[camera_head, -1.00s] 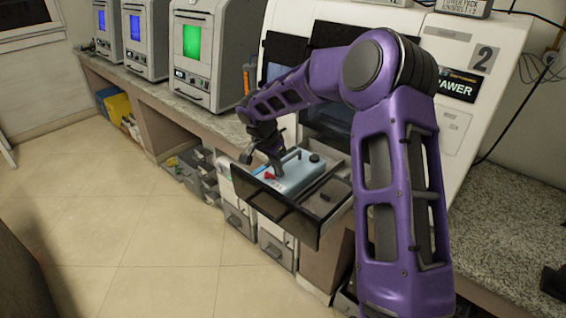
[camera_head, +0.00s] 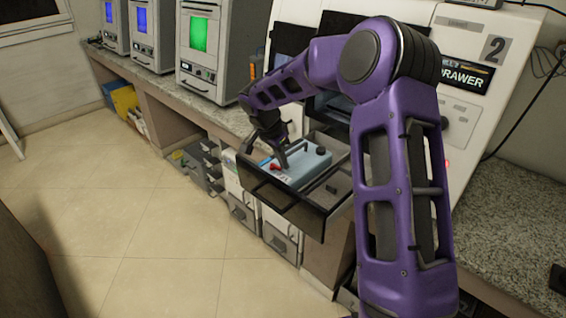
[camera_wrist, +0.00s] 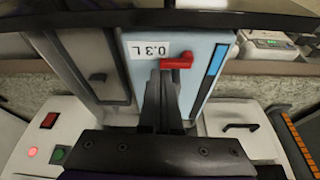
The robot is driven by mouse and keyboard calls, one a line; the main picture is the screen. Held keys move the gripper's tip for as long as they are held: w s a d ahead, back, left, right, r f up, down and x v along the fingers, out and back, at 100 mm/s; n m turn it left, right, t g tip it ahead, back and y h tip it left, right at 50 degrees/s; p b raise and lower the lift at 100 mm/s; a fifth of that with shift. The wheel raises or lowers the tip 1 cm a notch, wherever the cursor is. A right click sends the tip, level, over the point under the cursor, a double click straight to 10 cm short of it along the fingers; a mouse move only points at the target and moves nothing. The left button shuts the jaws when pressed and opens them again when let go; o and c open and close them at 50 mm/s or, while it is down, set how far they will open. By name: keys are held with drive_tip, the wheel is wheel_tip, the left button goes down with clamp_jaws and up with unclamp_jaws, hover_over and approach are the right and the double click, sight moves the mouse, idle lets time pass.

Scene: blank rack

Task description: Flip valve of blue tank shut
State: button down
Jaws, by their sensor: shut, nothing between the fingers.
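The light blue tank (camera_head: 305,165) lies in the pulled-out dark drawer (camera_head: 326,215). In the wrist view the tank (camera_wrist: 203,45) has a white "0.3 L" label and a darker blue strip along its side. Its red valve handle (camera_wrist: 177,62) points sideways across the tank near the label; the red also shows in the head view (camera_head: 275,168). My gripper (camera_wrist: 163,75) is shut and empty, with its fingertips right at the red handle. Whether they touch it I cannot tell. In the head view my gripper (camera_head: 283,163) is over the tank's near end.
The drawer's front wall and side rims surround the tank. Machines with green (camera_head: 199,34) and blue screens stand on the counter to the left. The floor (camera_head: 140,230) in front is clear.

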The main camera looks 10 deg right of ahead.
drive_tip(key=shift+s+a+f+m+g+b, duration=0.15)
drive_tip(key=shift+m+g+b, duration=0.15)
drive_tip(key=shift+m+b, duration=0.5)
drive_tip(key=shift+s+a+m+b, duration=0.15)
drive_tip(key=shift+a+m+b, duration=0.1)
drive_tip(key=shift+m+b, duration=0.5)
drive_tip(key=m, duration=0.1)
drive_tip(key=m+g, duration=0.1)
drive_tip(key=a+m, duration=0.1)
drive_tip(key=shift+s+m+g+h+b, duration=0.25)
drive_tip(key=shift+g+h+b, duration=0.05)
drive_tip(key=shift+b, duration=0.1)
drive_tip(key=m, duration=0.1)
drive_tip(key=m+p, duration=0.1)
drive_tip(key=shift+s+a+r+m+g, duration=0.1)
drive_tip(key=shift+a+r+m+g, duration=0.1)
drive_tip(key=shift+a+m+g, duration=0.15)
drive_tip(key=m, duration=0.1)
drive_tip(key=a+m+g+p, duration=0.1)
drive_tip(key=m, duration=0.1)
drive_tip(key=shift+m+p, duration=0.25)
drive_tip(key=shift+p, duration=0.05)
drive_tip(key=shift+a+p, duration=0.15)
drive_tip(key=shift+p, duration=0.15)
drive_tip(key=shift+w+a+f, duration=0.1)
drive_tip(key=shift+w+a, duration=0.05)
drive_tip(key=shift+w, duration=0.05)
drive_tip(key=shift+p, duration=0.3)
